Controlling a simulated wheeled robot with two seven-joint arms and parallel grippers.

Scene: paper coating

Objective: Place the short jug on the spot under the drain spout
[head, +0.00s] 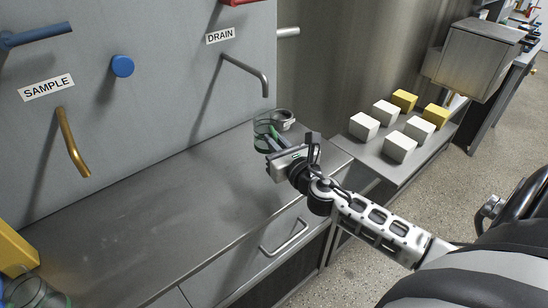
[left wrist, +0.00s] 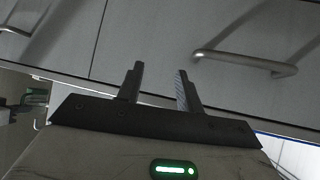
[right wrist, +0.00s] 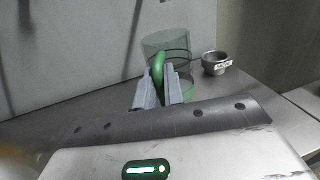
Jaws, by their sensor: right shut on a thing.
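The short jug (head: 264,127) is clear glass with green trim, upright near the counter's far right. In the head view it appears below the tip of the grey drain spout (head: 246,71). My right gripper (head: 274,144) is shut on its green handle, which shows between the fingers in the right wrist view (right wrist: 161,62). I cannot tell whether the jug's base touches the counter. The gripper hides part of the jug. My left gripper (left wrist: 157,88) is open and empty in front of grey drawer fronts; it is out of the head view.
A small labelled metal cup (right wrist: 216,64) stands just right of the jug. Another glass vessel (head: 36,293) and a yellow object (head: 14,252) are at lower left. White and yellow cubes (head: 388,113) sit on a lower shelf. The counter's middle (head: 150,205) is clear.

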